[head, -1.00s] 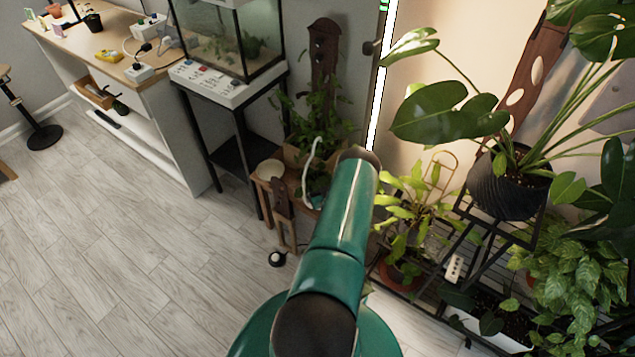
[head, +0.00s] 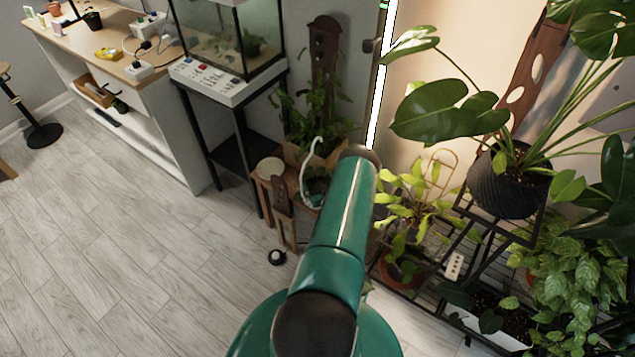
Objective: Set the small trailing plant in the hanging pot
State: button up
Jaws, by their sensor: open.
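My green arm reaches up from the bottom middle of the head view. Its far end covers part of the plant corner, and my gripper does not show. I cannot pick out the small trailing plant or the hanging pot for certain. A white curved piece (head: 306,168) rises over a small wooden stand (head: 284,212), left of the arm's end. Dark, small things lie at its foot, too small to tell. A leafy green plant (head: 315,125) grows behind it against a brown wooden board (head: 324,60).
A fish tank (head: 232,35) on a black stand is at the back. A monstera in a black ribbed pot (head: 508,190) stands on a dark metal rack, right. A light green plant (head: 415,200) sits lower. A small round object (head: 277,257) lies on the floor.

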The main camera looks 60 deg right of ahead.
jog(key=v, duration=1.2)
